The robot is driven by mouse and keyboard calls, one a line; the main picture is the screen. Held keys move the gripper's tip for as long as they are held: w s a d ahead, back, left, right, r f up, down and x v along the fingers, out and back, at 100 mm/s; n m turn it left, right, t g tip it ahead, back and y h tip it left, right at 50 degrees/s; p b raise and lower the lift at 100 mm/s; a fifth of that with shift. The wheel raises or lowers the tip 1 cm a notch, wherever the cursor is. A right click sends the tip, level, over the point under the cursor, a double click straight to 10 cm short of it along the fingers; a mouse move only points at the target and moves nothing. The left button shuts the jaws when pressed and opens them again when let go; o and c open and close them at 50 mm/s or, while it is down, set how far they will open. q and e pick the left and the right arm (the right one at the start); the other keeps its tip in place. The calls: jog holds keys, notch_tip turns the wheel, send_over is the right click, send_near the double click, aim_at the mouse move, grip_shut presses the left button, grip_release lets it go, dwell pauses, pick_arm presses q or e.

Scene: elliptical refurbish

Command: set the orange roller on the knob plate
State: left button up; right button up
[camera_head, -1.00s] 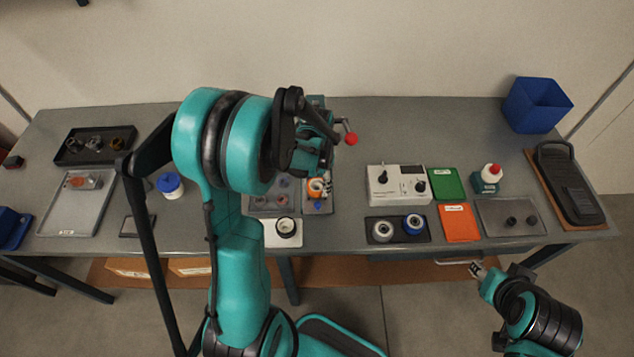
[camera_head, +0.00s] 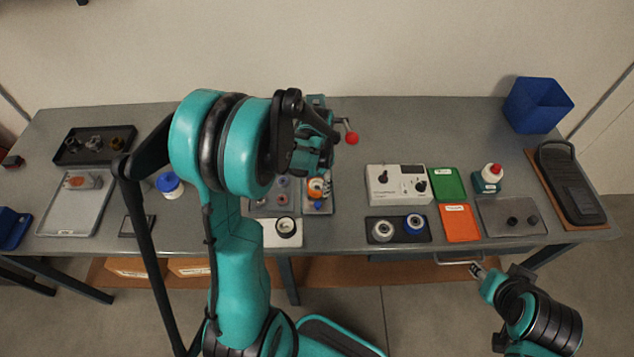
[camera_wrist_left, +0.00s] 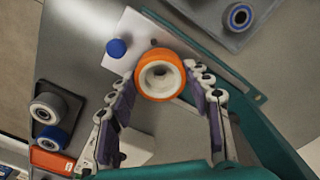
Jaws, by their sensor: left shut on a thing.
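The orange roller (camera_head: 316,188) is in my left gripper (camera_head: 316,178), at the middle of the table. In the left wrist view the orange roller (camera_wrist_left: 142,88), with a pale hollow core, sits between the fingertips of my left gripper (camera_wrist_left: 162,84), which is shut on it. A pale plate with a blue knob, apparently the knob plate (camera_wrist_left: 134,28), lies beneath; it also shows in the head view (camera_head: 325,208). The roller overlaps this plate in view; I cannot tell whether it touches. My right gripper (camera_head: 477,270) is apart, in front of the table; its jaws are too small to judge.
A grey tray with small parts (camera_head: 262,208) adjoins the plate on the left. A crank with a red ball (camera_head: 351,138) stands behind. A white control box (camera_head: 385,181) and a dark tray with two rollers (camera_head: 374,238) are to the right. A white pad with a ring (camera_head: 272,239) lies in front.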

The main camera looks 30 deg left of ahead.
aim_at(317, 185)
pick_arm(q)
jog(key=shift+f+b, duration=0.5)
jog(key=shift+f, duration=0.1)
jog(key=o, duration=0.9)
jog(key=shift+c, duration=0.2)
notch_tip(317, 185, up, 11)
jog(key=p, duration=0.8)
